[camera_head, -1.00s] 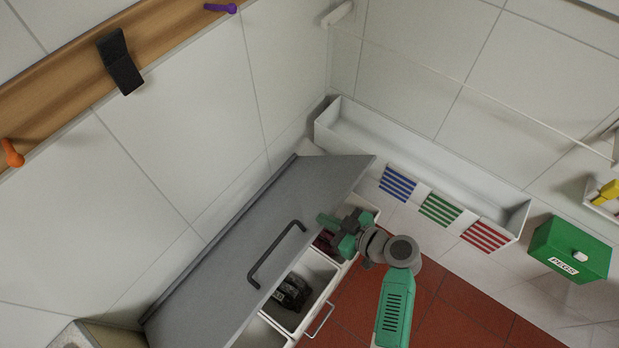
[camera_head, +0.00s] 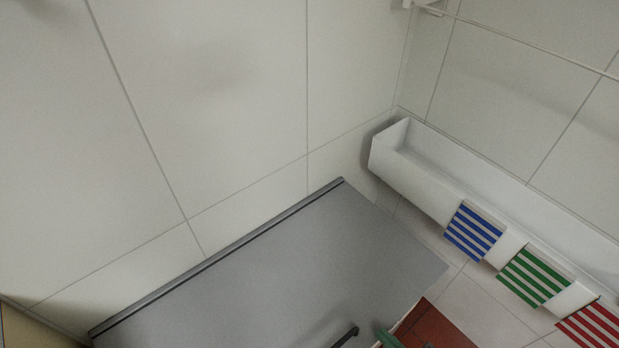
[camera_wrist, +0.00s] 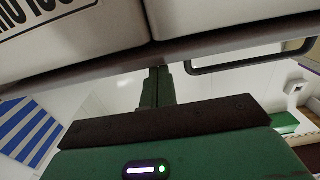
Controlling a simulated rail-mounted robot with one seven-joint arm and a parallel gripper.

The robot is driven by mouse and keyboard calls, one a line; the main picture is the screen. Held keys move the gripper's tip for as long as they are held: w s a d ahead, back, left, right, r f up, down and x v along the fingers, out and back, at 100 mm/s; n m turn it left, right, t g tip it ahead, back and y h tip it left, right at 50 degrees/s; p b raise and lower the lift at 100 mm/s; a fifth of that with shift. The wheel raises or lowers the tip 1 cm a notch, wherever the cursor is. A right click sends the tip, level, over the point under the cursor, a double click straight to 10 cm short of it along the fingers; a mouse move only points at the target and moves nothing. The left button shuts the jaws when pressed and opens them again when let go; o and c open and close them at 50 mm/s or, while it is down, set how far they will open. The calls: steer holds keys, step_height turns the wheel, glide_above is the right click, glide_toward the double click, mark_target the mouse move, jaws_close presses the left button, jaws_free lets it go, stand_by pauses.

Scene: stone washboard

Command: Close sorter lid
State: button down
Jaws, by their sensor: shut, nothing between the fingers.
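The grey sorter lid (camera_head: 290,270) fills the lower middle of the head view, hinged along its dark rear edge by the wall. It slopes down low over the sorter, and the bins beneath are hidden. A dark lid handle (camera_head: 347,336) shows at the bottom edge. A small green part of my arm or gripper (camera_head: 386,340) shows beside it, mostly cut off. In the wrist view, my gripper (camera_wrist: 157,78) is shut and empty, its fingertips close to a grey edge below pale panels with partial lettering (camera_wrist: 75,40). Contact cannot be told.
A long white wall tray (camera_head: 480,185) stands right of the lid, with blue (camera_head: 473,231), green (camera_head: 534,275) and red (camera_head: 592,325) striped patches on its front. Red floor (camera_head: 428,325) shows past the lid's front corner. A dark handle-like loop (camera_wrist: 250,68) is near my fingers.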

steer(key=shift+s+a+f+t+b, duration=0.15)
steer(key=shift+f+t+b, duration=0.55)
steer(key=shift+f, duration=0.85)
step_height(320, 180, up, 6)
steer(key=f+p, duration=0.1)
steer(key=p, duration=0.2)
steer(key=s+d+f+y, duration=0.1)
steer(key=s+d+f, duration=0.1)
steer(key=s+d, duration=0.3)
steer(key=s, duration=0.2)
steer(key=shift+s+d+f, duration=0.2)
steer(key=shift+s+d, duration=0.1)
steer(key=shift+d, duration=0.05)
